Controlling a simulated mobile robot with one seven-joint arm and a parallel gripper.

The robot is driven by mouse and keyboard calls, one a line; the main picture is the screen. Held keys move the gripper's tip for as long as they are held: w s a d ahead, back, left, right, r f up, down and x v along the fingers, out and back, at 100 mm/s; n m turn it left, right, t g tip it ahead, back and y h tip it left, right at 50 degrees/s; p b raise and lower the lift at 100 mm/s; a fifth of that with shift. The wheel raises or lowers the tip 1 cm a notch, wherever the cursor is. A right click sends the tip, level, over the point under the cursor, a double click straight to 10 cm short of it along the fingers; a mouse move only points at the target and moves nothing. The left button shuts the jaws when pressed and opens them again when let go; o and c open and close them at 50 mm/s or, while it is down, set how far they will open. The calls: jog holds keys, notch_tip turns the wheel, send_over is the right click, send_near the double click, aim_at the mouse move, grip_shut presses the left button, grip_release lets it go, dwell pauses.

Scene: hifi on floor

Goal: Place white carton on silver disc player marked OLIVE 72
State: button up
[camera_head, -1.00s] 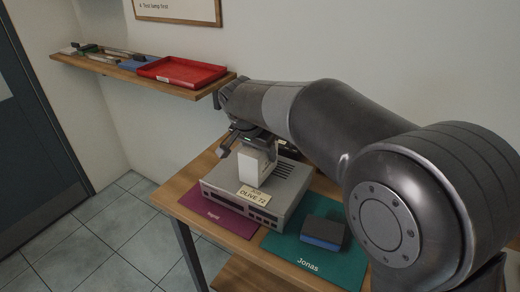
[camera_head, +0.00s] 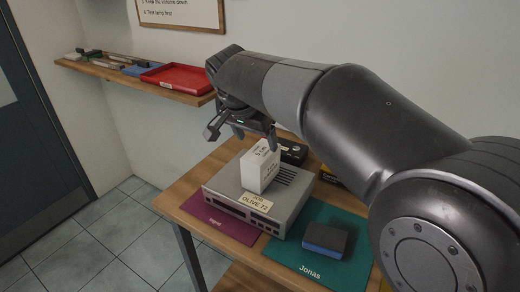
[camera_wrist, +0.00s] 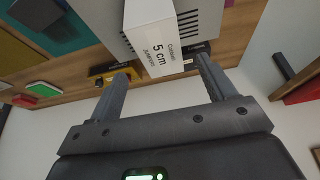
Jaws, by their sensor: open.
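The white carton (camera_head: 259,168) stands upright on top of the silver disc player (camera_head: 232,192), whose front tag reads OLIVE 72. In the wrist view the carton (camera_wrist: 152,33) shows a printed label with "5 cm", and the player's grey top (camera_wrist: 205,20) is behind it. My gripper (camera_head: 255,138) is above and behind the carton in the head view. In the wrist view its two fingers (camera_wrist: 163,85) are spread apart and empty, with the carton's near end just beyond the fingertips. The fingers appear clear of the carton.
The player stands on a wooden table with a purple mat (camera_head: 215,216) and a teal mat (camera_head: 295,262) bearing a dark blue-sided block (camera_head: 326,236). A black device (camera_head: 293,152) is behind the player. A wall shelf (camera_head: 125,74) holds a red tray (camera_head: 176,75) at left.

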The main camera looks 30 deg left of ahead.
jog(key=shift+v, duration=1.75)
jog(key=shift+w+d, duration=0.15)
jog(key=shift+d, duration=0.05)
jog(key=d, duration=2.9)
jog(key=s+d+f, duration=0.4)
jog(key=s+d, duration=0.2)
jog(key=d, duration=0.2)
jog(key=s+d+f+t, duration=0.1)
jog(key=s+d+f, duration=0.4)
jog(key=s+d, duration=0.2)
jog(key=d, duration=0.2)
jog(key=shift+d, duration=0.3)
